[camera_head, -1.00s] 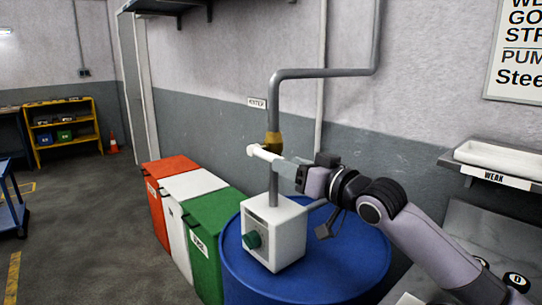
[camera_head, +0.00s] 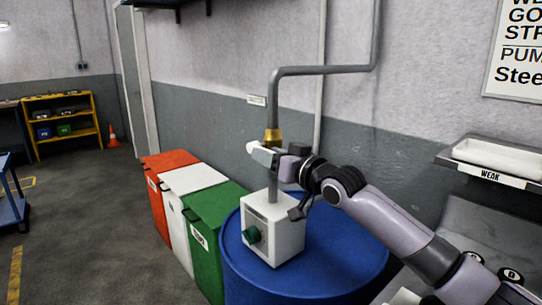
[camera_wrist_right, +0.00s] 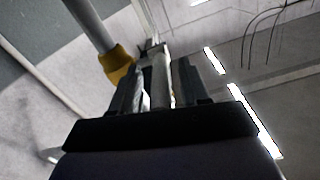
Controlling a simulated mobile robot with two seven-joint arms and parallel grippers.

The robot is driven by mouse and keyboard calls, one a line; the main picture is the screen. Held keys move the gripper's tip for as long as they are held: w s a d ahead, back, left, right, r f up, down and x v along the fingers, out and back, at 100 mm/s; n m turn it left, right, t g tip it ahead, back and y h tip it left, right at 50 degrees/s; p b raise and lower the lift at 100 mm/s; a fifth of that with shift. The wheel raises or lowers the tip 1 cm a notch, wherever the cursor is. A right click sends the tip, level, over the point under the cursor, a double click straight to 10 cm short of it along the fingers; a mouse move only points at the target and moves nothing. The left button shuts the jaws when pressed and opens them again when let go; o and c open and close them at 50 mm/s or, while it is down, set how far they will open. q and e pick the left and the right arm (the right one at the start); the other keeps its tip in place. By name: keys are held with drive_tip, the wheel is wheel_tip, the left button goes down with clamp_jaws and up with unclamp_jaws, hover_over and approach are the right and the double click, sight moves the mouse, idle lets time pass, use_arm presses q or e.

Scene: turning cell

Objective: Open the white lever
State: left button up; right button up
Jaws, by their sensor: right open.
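The white lever (camera_head: 252,147) sits at the brass-coloured valve (camera_head: 273,136) on the grey vertical pipe. Its left end shows in the head view; the rest is hidden behind my right gripper (camera_head: 265,156). The right gripper is open, with its fingers at the lever just below the valve. In the right wrist view the lever (camera_wrist_right: 161,78) lies between the two dark fingers, and the valve (camera_wrist_right: 117,65) is to their left. I cannot tell whether a finger touches the lever. My left gripper is not in view.
A white box (camera_head: 273,232) with a green knob stands on a blue drum (camera_head: 340,262) below the gripper. Orange, white and green bins (camera_head: 212,214) stand to the left. A shelf (camera_head: 480,175) with a white tray is at the right wall.

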clamp_jaws()
drive_tip(key=shift+f+b, duration=0.3)
drive_tip(key=shift+b, duration=0.2)
drive_tip(key=f+t+y+b, duration=0.1)
drive_tip(key=b, duration=0.3)
drive_tip(key=f+t+y+b, duration=0.1)
drive_tip(key=t+b, duration=0.1)
drive_tip(key=b, duration=0.2)
drive_tip(key=shift+w+a+b, duration=0.2)
drive_tip(key=shift+b, duration=0.2)
drive_tip(key=shift+r, duration=0.1)
unclamp_jaws()
